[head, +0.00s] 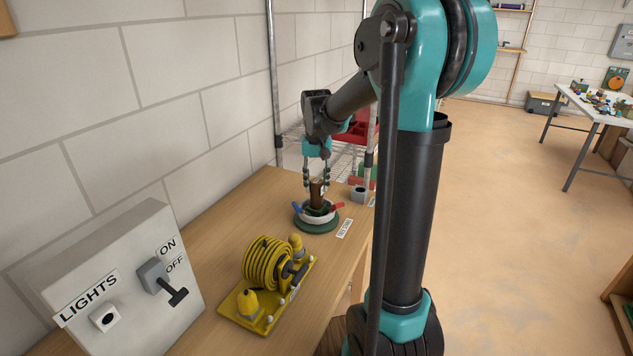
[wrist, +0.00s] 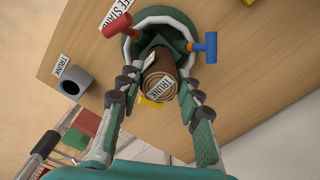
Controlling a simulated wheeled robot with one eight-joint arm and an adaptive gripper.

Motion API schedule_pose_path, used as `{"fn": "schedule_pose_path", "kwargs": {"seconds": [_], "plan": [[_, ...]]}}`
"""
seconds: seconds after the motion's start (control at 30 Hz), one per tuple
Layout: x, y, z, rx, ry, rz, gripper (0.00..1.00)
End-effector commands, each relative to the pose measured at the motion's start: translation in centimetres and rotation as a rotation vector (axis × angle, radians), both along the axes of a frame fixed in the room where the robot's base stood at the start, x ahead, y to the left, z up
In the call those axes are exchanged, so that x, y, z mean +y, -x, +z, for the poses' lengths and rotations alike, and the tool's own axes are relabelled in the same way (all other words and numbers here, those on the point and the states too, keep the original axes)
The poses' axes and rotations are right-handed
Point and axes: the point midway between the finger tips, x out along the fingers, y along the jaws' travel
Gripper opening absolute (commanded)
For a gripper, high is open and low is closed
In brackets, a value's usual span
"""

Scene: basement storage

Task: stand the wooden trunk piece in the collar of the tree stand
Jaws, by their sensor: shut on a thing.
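The brown wooden trunk piece (head: 317,190) is upright between the fingers of my gripper (head: 318,183). In the wrist view my gripper (wrist: 158,82) is shut on it, and its ringed end with a TRUNK label (wrist: 163,90) faces the camera. The green tree stand (head: 318,226) is on the wooden table, with a white ring and red and blue handles. The trunk piece is over the middle of the stand, its lower end at the collar. I cannot tell how deep it sits, as the fingers and stand hide that end. The stand's green rim (wrist: 165,14) also shows in the wrist view.
A grey round holder (head: 359,194) labelled TRUNK (wrist: 62,66) stands near the table's right edge. A yellow hose reel (head: 268,268) is nearer the front. A grey LIGHTS switch box (head: 115,285) is at left. A wire shelf (head: 292,150) with red bins stands behind the table.

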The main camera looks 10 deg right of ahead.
Motion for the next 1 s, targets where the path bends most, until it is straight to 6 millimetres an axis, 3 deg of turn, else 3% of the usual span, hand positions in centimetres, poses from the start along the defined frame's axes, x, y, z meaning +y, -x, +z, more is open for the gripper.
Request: {"fn": "schedule_pose_path", "kwargs": {"seconds": [0.37, 0.4, 0.57, 0.87, 1.0], "plan": [[0.00, 0.04, -0.84, 0.000, 0.000, 0.000, 0.00], [-0.01, 0.04, -0.83, 0.000, 0.000, 0.000, 0.39], [0.00, 0.04, -0.82, 0.000, 0.000, 0.000, 0.58], [0.00, 0.03, -0.76, 0.000, 0.000, 0.000, 0.59], [0.00, 0.00, 0.14, 0.000, 0.000, 0.000, 0.59]]}}
